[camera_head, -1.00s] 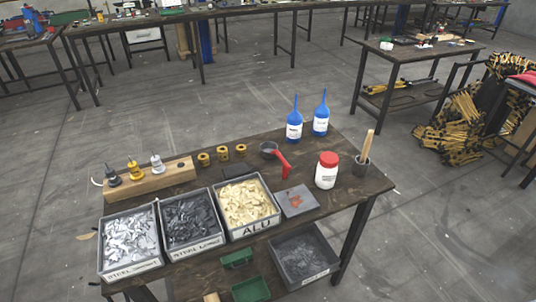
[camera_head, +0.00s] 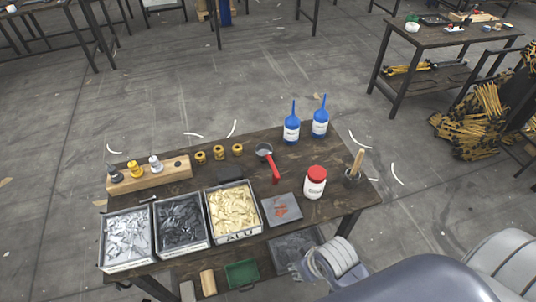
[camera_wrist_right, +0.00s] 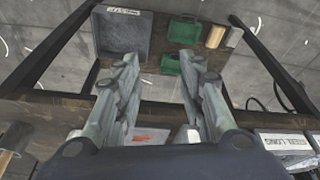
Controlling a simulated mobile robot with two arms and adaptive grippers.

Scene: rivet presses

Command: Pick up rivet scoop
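The rivet scoop (camera_head: 268,158) lies on the dark wooden workbench (camera_head: 330,152), behind a small grey pad. Its grey cup points to the back and its red handle comes toward me. My right gripper (camera_head: 300,269) is at the bench's front edge, well short of the scoop and over the lower shelf. In the right wrist view its two fingers (camera_wrist_right: 158,72) are spread, with nothing between them. The scoop cannot be made out in the wrist view. My left gripper is not in view.
Bins of steel and aluminium rivets (camera_head: 235,209) line the front left. A white jar with red lid (camera_head: 315,183) and a brush pot (camera_head: 354,172) stand right of the scoop. Blue bottles (camera_head: 291,128) stand behind. A grey bin (camera_wrist_right: 122,35) and green trays (camera_wrist_right: 184,30) sit below.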

